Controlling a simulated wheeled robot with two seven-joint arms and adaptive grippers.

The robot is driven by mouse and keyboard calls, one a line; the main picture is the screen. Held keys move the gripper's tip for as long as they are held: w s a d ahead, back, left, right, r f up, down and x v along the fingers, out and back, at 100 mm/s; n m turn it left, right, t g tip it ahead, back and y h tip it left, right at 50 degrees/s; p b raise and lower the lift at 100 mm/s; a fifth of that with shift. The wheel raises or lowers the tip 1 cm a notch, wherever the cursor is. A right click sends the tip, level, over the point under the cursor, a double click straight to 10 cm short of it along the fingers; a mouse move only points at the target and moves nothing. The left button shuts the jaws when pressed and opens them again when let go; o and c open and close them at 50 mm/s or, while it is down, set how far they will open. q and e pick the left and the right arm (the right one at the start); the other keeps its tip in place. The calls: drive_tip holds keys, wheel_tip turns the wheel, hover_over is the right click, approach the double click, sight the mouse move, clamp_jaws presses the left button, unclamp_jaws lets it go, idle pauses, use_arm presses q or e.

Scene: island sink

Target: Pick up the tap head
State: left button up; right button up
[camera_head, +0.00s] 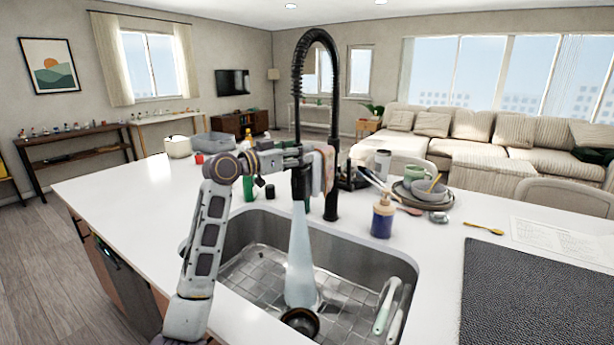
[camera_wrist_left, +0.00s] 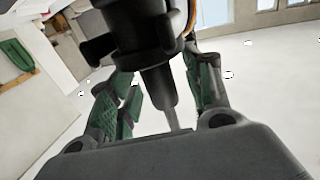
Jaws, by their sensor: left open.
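The black tap head (camera_head: 300,186) hangs from the arched black spring hose of the tap (camera_head: 334,120), and water (camera_head: 300,255) runs from it into the sink (camera_head: 258,228). My left gripper (camera_head: 290,160) is level with the tap head and right against it in the head view, partly hiding its upper part. In the left wrist view the tap head (camera_wrist_left: 152,62) fills the top middle. My left gripper's dark green fingers (camera_wrist_left: 160,95) stand open on either side of it; contact cannot be told. My right gripper is not in view.
A dark round cup (camera_head: 300,321) and pale-handled utensils (camera_head: 389,308) are in the sink. A blue soap bottle (camera_head: 382,217), stacked plates and bowls (camera_head: 422,192) and a black mat (camera_head: 535,295) are to the right. The counter's left part (camera_head: 130,195) is clear.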

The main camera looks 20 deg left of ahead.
use_arm(q)
drive_tip(key=shift+w+d, duration=0.1)
drive_tip(key=shift+w, duration=0.05)
drive_tip(key=shift+s, duration=0.2)
drive_tip(key=shift+w, duration=0.1)
drive_tip(key=shift+c, duration=0.2)
drive_tip(key=shift+r, duration=0.1)
clamp_jaws()
